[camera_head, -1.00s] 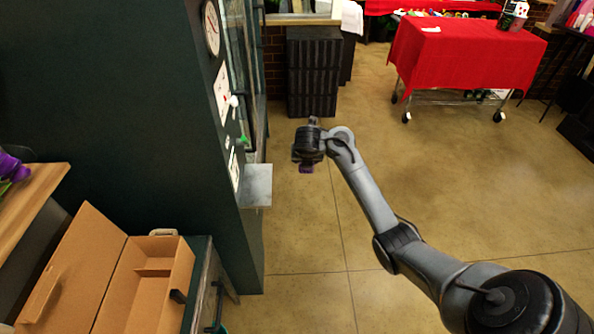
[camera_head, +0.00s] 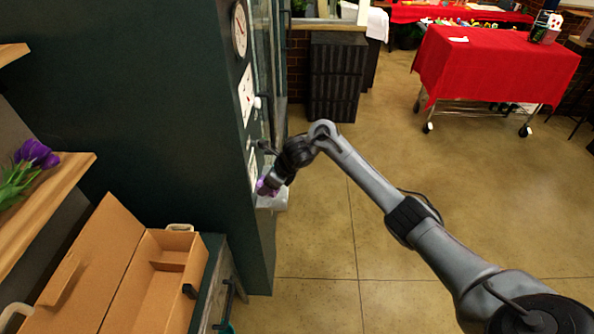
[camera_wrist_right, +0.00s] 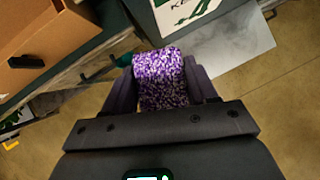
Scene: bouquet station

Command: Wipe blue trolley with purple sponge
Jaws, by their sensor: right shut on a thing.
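The purple speckled sponge (camera_wrist_right: 160,80) is held between the fingers of my right gripper (camera_wrist_right: 163,85) in the right wrist view. In the head view my right gripper (camera_head: 272,182) is at the corner of the dark green wall, and a purple bit of the sponge (camera_head: 264,188) shows there. It is over or beside a small grey ledge (camera_head: 279,202); I cannot tell whether they touch. I make out no blue trolley in either view. My left gripper is not in view.
An open cardboard box (camera_head: 150,295) sits at the lower left by a drawer cabinet (camera_head: 222,270). Purple flowers (camera_head: 35,155) lie on a wooden shelf (camera_head: 50,205). A red-draped wheeled table (camera_head: 490,65) stands far right. The floor between is clear.

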